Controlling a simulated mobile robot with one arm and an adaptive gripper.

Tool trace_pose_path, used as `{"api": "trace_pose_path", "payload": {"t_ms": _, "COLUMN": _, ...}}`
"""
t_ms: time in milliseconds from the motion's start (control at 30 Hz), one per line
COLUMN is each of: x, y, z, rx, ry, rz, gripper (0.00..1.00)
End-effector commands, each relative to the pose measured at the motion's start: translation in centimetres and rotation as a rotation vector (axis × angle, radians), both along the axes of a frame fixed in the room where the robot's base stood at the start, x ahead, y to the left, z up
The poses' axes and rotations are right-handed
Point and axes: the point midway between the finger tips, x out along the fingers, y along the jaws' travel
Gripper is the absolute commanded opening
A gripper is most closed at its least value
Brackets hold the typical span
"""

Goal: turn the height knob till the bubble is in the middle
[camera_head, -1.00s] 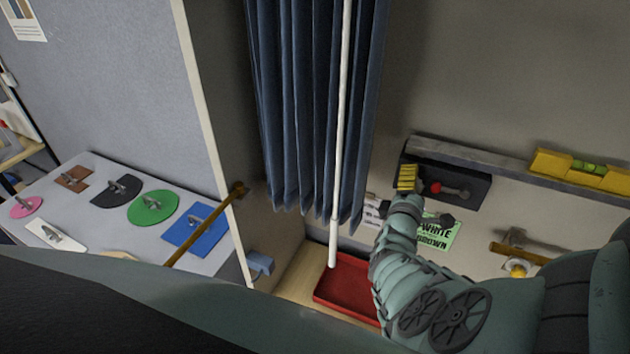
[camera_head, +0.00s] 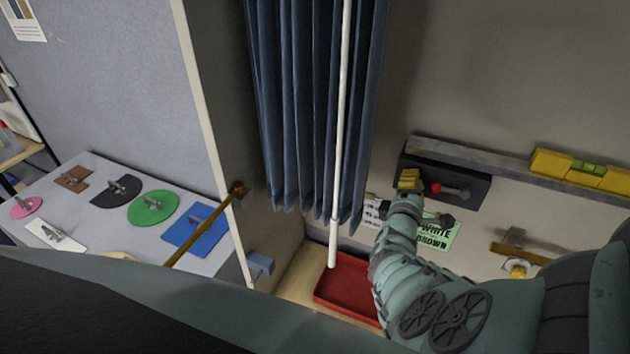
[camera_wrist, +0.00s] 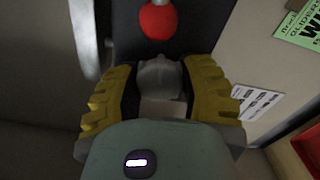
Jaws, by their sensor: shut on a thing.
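My gripper (camera_head: 409,178) is at the left end of a dark block (camera_head: 447,183) by the back wall. In the wrist view its two yellow-padded fingers (camera_wrist: 160,88) are shut on a pale grey knob (camera_wrist: 160,75), one finger on each side. The knob's lower part is hidden by my gripper. A yellow spirit level (camera_head: 550,165) with a green vial (camera_head: 588,168) stands at the right on a long grey bar. The bubble is too small to make out.
The grey bar (camera_head: 510,158) runs behind the dark block. A red-ended lever (camera_head: 436,188) lies on the block, and its red ball (camera_wrist: 158,20) is close ahead of my fingers. A green sign (camera_head: 440,235), a hammer (camera_head: 515,238) and a red tray (camera_head: 350,285) are nearby.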

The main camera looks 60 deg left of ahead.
Motion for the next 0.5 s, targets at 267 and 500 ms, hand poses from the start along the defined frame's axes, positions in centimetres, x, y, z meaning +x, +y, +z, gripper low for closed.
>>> {"api": "trace_pose_path", "payload": {"t_ms": 267, "x": -0.04, "y": -0.02, "z": -0.13, "rx": -0.044, "ry": -0.025, "rz": 0.005, "gripper": 0.05}}
{"api": "trace_pose_path", "payload": {"t_ms": 500, "x": -0.08, "y": 0.0, "z": -0.16, "rx": -0.122, "ry": -0.071, "rz": 0.003, "gripper": 0.05}}
